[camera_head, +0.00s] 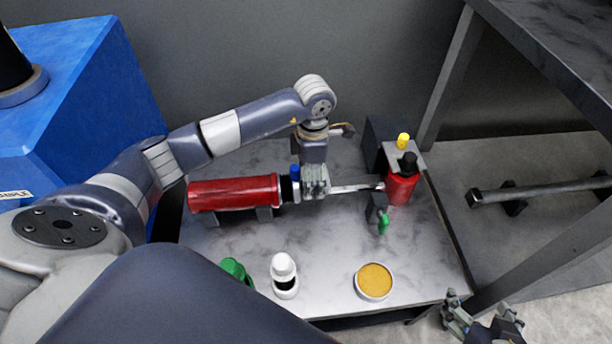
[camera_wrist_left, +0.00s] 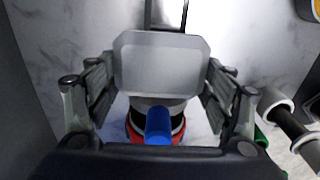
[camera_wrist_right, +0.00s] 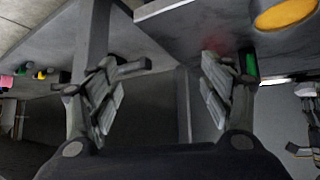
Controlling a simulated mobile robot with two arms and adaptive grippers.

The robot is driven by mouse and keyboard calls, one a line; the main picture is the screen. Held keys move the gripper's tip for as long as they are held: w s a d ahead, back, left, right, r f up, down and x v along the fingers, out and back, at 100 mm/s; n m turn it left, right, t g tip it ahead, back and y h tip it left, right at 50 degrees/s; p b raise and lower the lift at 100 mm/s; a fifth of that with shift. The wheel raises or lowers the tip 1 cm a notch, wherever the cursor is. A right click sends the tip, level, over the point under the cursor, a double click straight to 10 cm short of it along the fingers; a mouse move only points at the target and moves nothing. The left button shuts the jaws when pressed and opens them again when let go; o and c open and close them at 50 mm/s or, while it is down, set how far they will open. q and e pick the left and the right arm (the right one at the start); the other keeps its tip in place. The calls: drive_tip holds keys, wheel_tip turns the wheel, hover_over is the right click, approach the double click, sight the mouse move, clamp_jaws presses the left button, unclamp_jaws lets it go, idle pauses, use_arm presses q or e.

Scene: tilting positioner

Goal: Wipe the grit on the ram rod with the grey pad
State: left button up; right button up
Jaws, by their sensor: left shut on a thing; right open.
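The ram has a red cylinder (camera_head: 235,192) lying along the left of the bench, with a bright rod (camera_head: 355,187) reaching right from it. My left gripper (camera_head: 315,183) points down over the rod beside the cylinder's black end. In the left wrist view it is shut on the grey pad (camera_wrist_left: 162,65), which hides much of the rod (camera_wrist_left: 167,14) beneath; I cannot tell whether pad and rod touch. I cannot make out grit on the visible rod. My right gripper (camera_head: 481,318) is open and empty off the bench's front right corner; it also shows in the right wrist view (camera_wrist_right: 170,70).
A blue fitting (camera_head: 294,172) stands near the cylinder end. A red bottle (camera_head: 401,187) stands by the rod's far end, near a green piece (camera_head: 384,223). A table frame (camera_head: 447,80) rises at right.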

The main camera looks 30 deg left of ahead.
use_arm(q)
drive_tip(key=shift+w+d, duration=0.25)
drive_tip(key=shift+d, duration=0.15)
drive_tip(key=shift+w+d+r, duration=0.1)
drive_tip(key=shift+r, duration=0.25)
drive_tip(key=shift+r+p, duration=1.55)
drive_tip(key=shift+r, duration=0.6)
drive_tip(key=shift+r+p, duration=0.6)
drive_tip(key=shift+p, duration=0.1)
use_arm(e)
drive_tip(key=s+d+f+g, duration=0.1)
drive_tip(key=s+g, duration=0.1)
drive_tip(key=s, duration=0.3)
drive_tip(key=s+d+f+g+h, duration=0.1)
drive_tip(key=s+d+f+g, duration=0.1)
drive_tip(key=s, duration=0.3)
drive_tip(key=shift+d+g, duration=0.25)
drive_tip(key=shift+g, duration=0.55)
drive_tip(key=shift+f, duration=0.15)
